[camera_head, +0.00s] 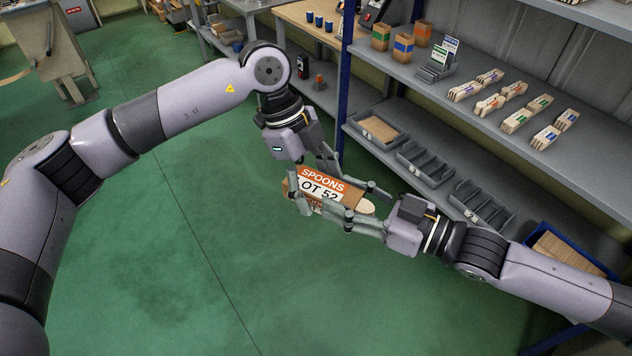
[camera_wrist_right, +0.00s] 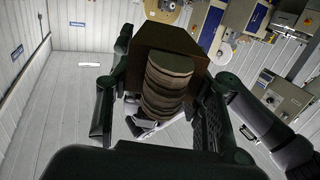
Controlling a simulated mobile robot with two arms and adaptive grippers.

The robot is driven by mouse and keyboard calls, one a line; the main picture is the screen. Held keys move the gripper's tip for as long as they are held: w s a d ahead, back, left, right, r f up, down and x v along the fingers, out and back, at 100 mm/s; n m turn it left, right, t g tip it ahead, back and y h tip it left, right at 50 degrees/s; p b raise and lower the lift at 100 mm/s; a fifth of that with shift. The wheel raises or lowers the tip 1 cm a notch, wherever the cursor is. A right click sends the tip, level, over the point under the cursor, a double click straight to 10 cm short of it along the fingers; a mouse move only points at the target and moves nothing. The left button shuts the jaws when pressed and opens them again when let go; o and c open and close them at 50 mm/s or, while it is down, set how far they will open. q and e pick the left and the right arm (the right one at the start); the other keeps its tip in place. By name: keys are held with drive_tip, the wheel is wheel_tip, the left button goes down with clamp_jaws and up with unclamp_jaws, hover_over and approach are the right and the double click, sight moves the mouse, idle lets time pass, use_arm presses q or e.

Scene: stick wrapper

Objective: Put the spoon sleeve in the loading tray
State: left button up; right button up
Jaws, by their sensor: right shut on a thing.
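The spoon sleeve (camera_head: 322,184), with an orange and white label reading SPOONS and LOT 52, is held in the air between my two grippers. My right gripper (camera_head: 360,203) is shut across its right end, where a pale rounded spoon end shows. In the right wrist view the sleeve (camera_wrist_right: 168,39) is a brown wrapper with stacked wooden spoon ends pointing towards the camera. My left gripper (camera_head: 315,182) has its fingers astride the left part of the sleeve; whether they press on it is unclear. I cannot tell which shelf tray is the loading tray.
The lower shelf holds a grey tray with a brown bottom (camera_head: 380,130) and divided grey trays (camera_head: 425,165). A blue crate (camera_head: 540,238) of wooden pieces stands lower right. Paper-banded bundles (camera_head: 510,92) and boxes (camera_head: 403,47) are on the upper shelf. The green floor below is clear.

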use_arm(q)
drive_tip(key=c, duration=0.9)
drive_tip(key=shift+c, duration=0.5)
use_arm(e)
drive_tip(key=o, duration=1.2)
drive_tip(key=shift+o, duration=0.2)
drive_tip(key=shift+d, duration=0.1)
